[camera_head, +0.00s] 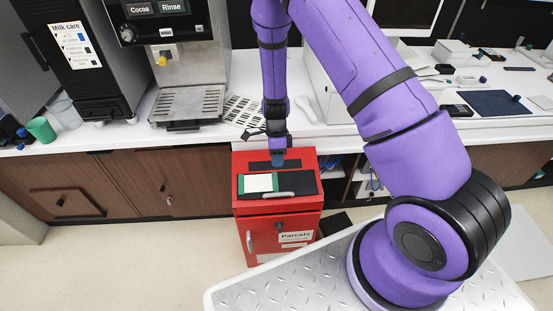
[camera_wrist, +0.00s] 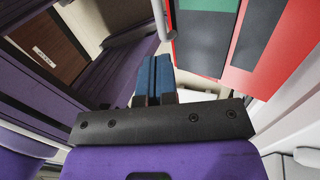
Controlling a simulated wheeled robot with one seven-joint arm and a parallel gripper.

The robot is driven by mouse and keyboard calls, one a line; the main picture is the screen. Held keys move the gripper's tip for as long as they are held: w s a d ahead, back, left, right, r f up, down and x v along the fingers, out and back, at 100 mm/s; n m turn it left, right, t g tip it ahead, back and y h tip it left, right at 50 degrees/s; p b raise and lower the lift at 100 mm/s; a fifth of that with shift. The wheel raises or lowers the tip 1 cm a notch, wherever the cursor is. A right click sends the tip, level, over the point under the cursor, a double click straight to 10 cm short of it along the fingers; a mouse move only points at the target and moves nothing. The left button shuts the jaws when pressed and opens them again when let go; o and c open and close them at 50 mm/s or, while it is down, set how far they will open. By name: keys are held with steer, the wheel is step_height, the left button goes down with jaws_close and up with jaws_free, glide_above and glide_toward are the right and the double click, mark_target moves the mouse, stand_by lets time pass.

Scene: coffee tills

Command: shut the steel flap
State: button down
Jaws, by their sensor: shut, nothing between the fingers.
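A red box labelled "Parcels" (camera_head: 294,238) stands in front of the counter. Its top carries a dark panel (camera_head: 298,181) with a silver bar handle (camera_head: 265,194) along its near edge. A green and white patch (camera_head: 258,182) shows within that panel. A second dark strip (camera_head: 262,165) lies farther back. I cannot tell for sure which part is the steel flap, or its angle. My gripper (camera_head: 277,159) is over the rear of the box top, its blue fingertips shut and empty. In the wrist view the fingertips (camera_wrist: 154,76) are together, with the bar handle (camera_wrist: 160,18) beyond them.
The white counter (camera_head: 142,135) runs behind the box, with a drink machine (camera_head: 185,60) and a green cup (camera_head: 41,129) at left. A dark blue mat (camera_head: 493,103) lies at right. Open floor (camera_head: 130,245) is left of the box.

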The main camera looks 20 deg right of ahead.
glide_above(278, 190)
steer(key=s, duration=0.2)
steer(key=f, duration=0.6)
steer(key=a+f, duration=0.1)
steer(key=f, duration=0.3)
steer(key=shift+s, duration=0.1)
steer(key=shift+x, duration=0.95)
steer(key=shift+d, duration=0.1)
steer(key=s+a+v, duration=0.1)
steer(key=v, duration=1.3)
steer(key=shift+s+d+r, duration=0.2)
steer(key=shift+s+r, duration=0.1)
steer(key=shift+s, duration=0.05)
steer(key=shift+r, duration=0.1)
